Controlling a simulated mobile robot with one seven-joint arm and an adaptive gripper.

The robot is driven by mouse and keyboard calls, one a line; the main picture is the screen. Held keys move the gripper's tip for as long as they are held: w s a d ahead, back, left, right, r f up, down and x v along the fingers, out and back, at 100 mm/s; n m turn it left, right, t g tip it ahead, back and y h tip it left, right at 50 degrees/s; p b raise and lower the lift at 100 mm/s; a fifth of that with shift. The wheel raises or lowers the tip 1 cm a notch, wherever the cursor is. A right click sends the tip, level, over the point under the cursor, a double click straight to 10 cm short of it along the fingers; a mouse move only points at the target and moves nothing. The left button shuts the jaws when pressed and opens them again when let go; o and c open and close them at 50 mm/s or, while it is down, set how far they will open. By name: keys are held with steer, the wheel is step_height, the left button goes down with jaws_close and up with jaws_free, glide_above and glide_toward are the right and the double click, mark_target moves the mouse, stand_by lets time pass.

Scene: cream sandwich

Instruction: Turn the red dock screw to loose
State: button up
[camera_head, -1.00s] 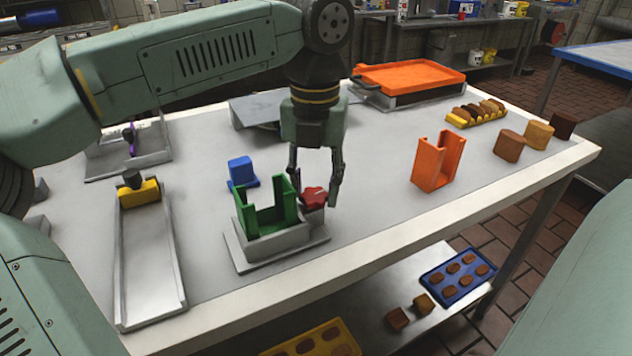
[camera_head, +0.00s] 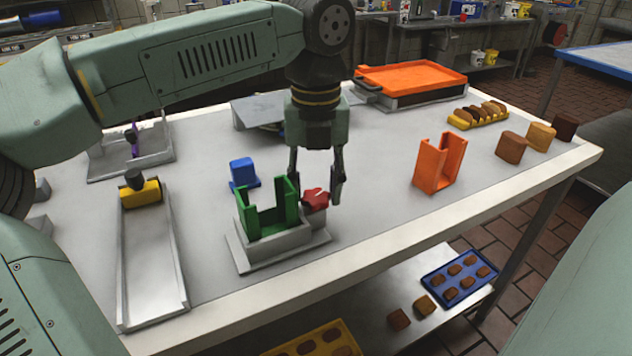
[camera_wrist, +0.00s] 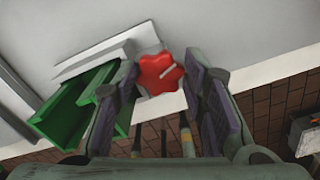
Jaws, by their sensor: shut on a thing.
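The red dock screw (camera_head: 316,200) is a lobed knob at the right side of the grey dock (camera_head: 290,240), beside the green U-shaped holder (camera_head: 268,222). My gripper (camera_head: 317,193) points down over the screw, one finger on each side. In the wrist view, the red knob (camera_wrist: 160,74) sits between the two finger pads (camera_wrist: 162,95), and a pale mark on its top points to the upper right. My gripper is shut on the knob. The left fingertip is partly hidden behind the green holder in the head view.
A blue block (camera_head: 242,172) stands just behind the dock. An orange holder (camera_head: 438,165) stands to the right, with open table between. A metal channel with a yellow block (camera_head: 140,194) lies to the left. The table's front edge is close to the dock.

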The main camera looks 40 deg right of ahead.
mark_target(317, 193)
steer(key=o, duration=1.2)
steer(key=shift+c, duration=0.2)
step_height(317, 193, up, 8)
steer(key=shift+s+r, duration=0.1)
steer(key=shift+c, duration=0.3)
